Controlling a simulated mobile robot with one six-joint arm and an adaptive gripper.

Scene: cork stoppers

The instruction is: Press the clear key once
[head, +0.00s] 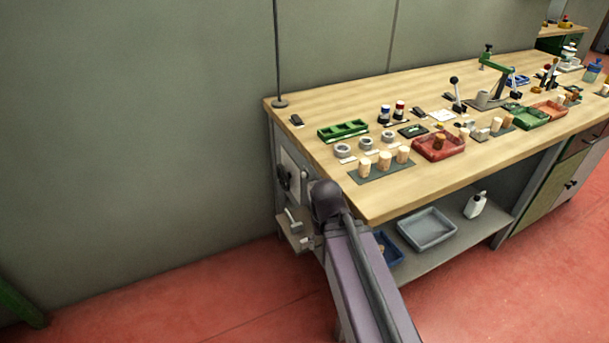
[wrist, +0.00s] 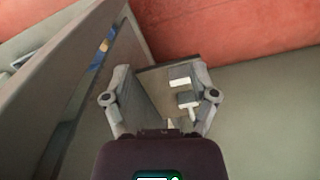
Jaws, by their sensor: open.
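No clear key can be made out in either view. A small dark device (head: 411,131) lies on the workbench (head: 330,170), but its keys are too small to tell. My gripper (wrist: 161,72) is open in the wrist view, with its two fingers spread and nothing held. Between and beyond the fingers is a small ledge (wrist: 150,78) with pale pieces (wrist: 180,82) on it. That ledge also shows on the bench's left end in the head view (head: 293,238). In the head view my arm hides most of the gripper, beside that end of the bench.
The bench top holds several corks (head: 385,160), a green rack (head: 343,130), a red tray (head: 439,146) and a lever press (head: 492,80). A grey bin (head: 427,229) sits on the lower shelf. A wall (head: 140,120) stands behind.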

